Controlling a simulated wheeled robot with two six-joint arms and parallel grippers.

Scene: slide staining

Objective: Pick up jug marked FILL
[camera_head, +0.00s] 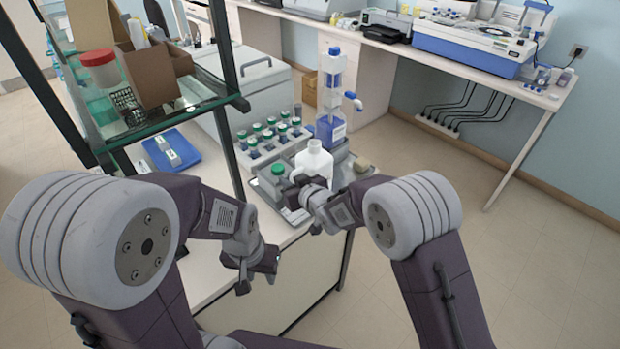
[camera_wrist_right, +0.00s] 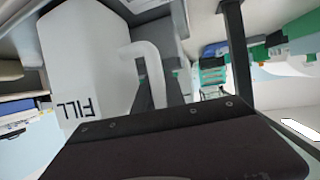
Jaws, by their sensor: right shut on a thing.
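The white jug (camera_head: 314,164) stands upright at the tray on the bench. In the right wrist view the jug (camera_wrist_right: 85,60) fills the upper left, and its FILL lettering appears upside down. Its looped handle faces my right gripper. My right gripper (camera_head: 303,196) is at the jug's near side, shut on the jug; its fingertips are mostly hidden in both views. My left gripper (camera_head: 257,272) hangs in front of the bench's near edge, its fingers apart and empty.
A grey tray (camera_head: 268,197) holds a green-capped bottle (camera_head: 278,172) left of the jug. Green-capped jars (camera_head: 268,137) stand behind. A tall blue-and-clear dispenser (camera_head: 331,95) rises behind the jug. A glass shelf (camera_head: 170,118) with a dark post stands at left.

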